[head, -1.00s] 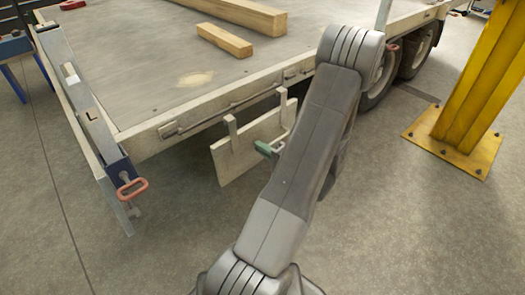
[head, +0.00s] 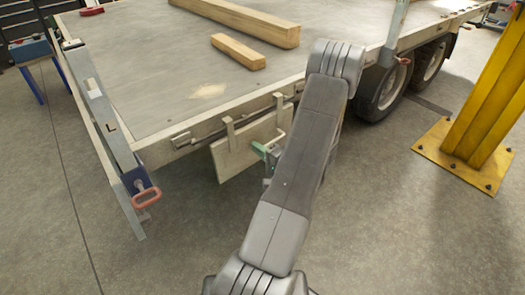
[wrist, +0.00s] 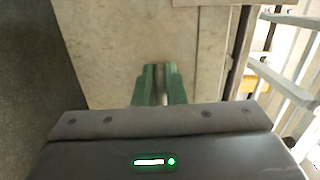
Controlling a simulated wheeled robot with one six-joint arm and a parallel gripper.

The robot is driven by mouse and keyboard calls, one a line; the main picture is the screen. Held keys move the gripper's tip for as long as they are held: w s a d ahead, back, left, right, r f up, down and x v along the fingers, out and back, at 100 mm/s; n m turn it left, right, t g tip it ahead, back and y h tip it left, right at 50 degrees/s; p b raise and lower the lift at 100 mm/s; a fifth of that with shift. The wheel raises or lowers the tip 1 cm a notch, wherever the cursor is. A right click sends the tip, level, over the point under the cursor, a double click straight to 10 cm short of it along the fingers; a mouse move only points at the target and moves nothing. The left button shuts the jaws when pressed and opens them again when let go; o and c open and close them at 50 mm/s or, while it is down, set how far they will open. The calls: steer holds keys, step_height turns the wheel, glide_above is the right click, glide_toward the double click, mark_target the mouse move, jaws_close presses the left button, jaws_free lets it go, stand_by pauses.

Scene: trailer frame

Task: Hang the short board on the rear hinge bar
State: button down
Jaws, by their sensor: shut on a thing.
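The short board (head: 240,158) is a pale panel with two upright hooks (head: 230,135) on its top edge. It hangs upright just outside the trailer bed's near edge. The hook tops overlap the rear hinge bar (head: 253,108) in the head view; I cannot tell whether they sit over it. My gripper (head: 262,150) has green fingers and is shut on the board at its outer face, right of its middle. The wrist view shows the fingers (wrist: 159,85) close together against the pale board (wrist: 105,50).
The trailer bed (head: 160,65) carries two timber beams (head: 238,51). A long side rail with a red handle (head: 146,197) stands at the left corner. A yellow post (head: 485,100) stands on the right. The floor in front is clear.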

steer(key=shift+w+a+r, duration=0.2)
steer(key=shift+w+a, duration=0.2)
steer(key=shift+w, duration=0.15)
steer(key=shift+f+b, duration=1.15)
steer(key=shift+f, duration=0.2)
steer(key=c, duration=1.4)
jaws_free()
steer(key=shift+f, duration=0.1)
steer(key=p+v, duration=0.1)
steer(key=v, duration=1.2)
steer(key=shift+s+d+p, duration=0.25)
steer(key=shift+s+p, duration=0.05)
steer(key=shift+p, duration=0.1)
steer(key=shift+w, duration=0.1)
